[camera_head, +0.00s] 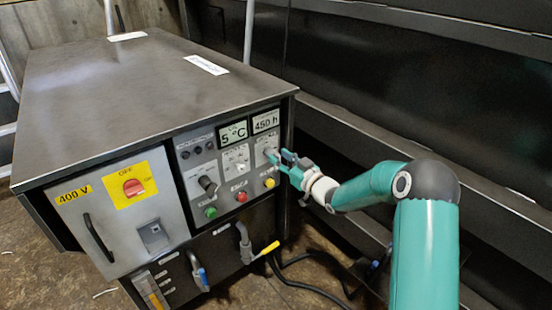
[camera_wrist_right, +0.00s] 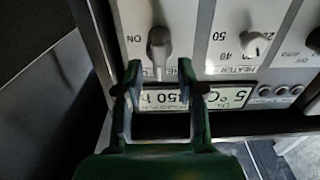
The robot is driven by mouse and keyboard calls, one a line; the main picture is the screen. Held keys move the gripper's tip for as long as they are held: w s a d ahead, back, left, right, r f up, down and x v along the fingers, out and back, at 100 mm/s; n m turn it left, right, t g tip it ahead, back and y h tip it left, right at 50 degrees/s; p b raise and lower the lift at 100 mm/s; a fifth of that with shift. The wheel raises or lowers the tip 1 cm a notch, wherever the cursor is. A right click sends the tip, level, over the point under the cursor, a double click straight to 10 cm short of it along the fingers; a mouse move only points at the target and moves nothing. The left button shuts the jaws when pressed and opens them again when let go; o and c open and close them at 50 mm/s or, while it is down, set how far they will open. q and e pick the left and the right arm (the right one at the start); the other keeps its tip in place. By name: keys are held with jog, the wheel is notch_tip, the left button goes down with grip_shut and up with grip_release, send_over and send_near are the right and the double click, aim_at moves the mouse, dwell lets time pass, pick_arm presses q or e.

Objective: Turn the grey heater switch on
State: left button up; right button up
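The grey heater switch (camera_wrist_right: 158,42) is a lever-like knob on a light panel, with an ON label beside it in the right wrist view, which is upside down. My right gripper (camera_wrist_right: 160,78) is open, its two fingers apart. The switch lies between and just beyond the fingertips; I cannot tell whether they touch it. In the head view my right gripper (camera_head: 277,157) is at the right end of the control panel and largely hides the switch. My left gripper is not in view.
A white dial (camera_wrist_right: 254,43) sits beside the switch. Below are green (camera_head: 210,212), red (camera_head: 241,197) and yellow (camera_head: 269,183) buttons. The cabinet top (camera_head: 130,85) is mostly bare. A dark wall stands to the right.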

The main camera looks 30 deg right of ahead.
jog(key=shift+w+a, duration=0.1)
jog(key=shift+w, duration=0.9)
